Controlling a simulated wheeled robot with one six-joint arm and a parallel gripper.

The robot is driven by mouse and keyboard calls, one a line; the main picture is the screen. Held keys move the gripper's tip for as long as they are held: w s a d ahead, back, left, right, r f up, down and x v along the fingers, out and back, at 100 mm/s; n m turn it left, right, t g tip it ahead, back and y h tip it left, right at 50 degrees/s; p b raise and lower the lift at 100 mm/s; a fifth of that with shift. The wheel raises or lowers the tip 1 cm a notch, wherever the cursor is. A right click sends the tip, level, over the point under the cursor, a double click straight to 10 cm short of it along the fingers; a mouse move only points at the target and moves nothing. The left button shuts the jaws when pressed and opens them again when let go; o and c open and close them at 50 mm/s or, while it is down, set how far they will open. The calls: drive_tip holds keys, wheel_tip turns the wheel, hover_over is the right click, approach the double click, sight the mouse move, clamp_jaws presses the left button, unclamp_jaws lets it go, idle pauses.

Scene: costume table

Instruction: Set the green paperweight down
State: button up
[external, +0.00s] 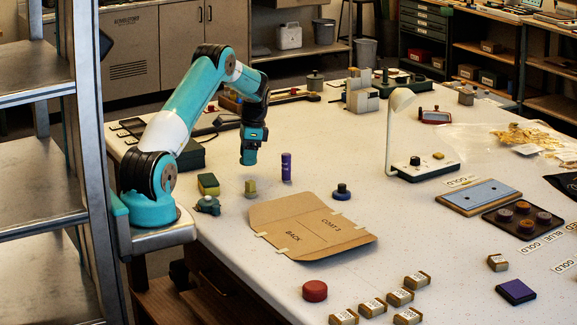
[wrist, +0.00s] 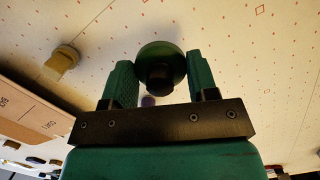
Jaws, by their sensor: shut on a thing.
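My gripper (wrist: 160,80) is shut on the green paperweight (wrist: 168,58), a rounded green piece with a black knob, held between the two fingers in the wrist view. In the external view my gripper (external: 249,158) points down over the left part of the white table (external: 330,120), apparently above its surface. The paperweight cannot be made out clearly there against the teal fingers.
A small brass-coloured block (external: 250,187), a purple cylinder (external: 286,167), a yellow-green sponge-like block (external: 208,184) and a blue-black knob (external: 342,192) stand nearby. A cardboard pattern (external: 310,230) lies in front. Bare tabletop shows between them.

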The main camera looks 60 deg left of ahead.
sight(249, 177)
drive_tip(key=shift+f+p, duration=0.4)
drive_tip(key=shift+f, duration=1.75)
drive_tip(key=shift+f, duration=0.15)
drive_tip(key=o, duration=1.1)
drive_tip(key=shift+c, duration=0.2)
drive_tip(key=r, duration=0.4)
drive_tip(key=w+r+b, duration=0.1)
drive_tip(key=r, duration=0.3)
drive_tip(key=r+b, duration=0.1)
drive_tip(key=r, duration=0.3)
drive_tip(key=shift+w+d+r, duration=0.15)
drive_tip(key=shift+w+d, duration=0.15)
drive_tip(key=shift+d, duration=0.1)
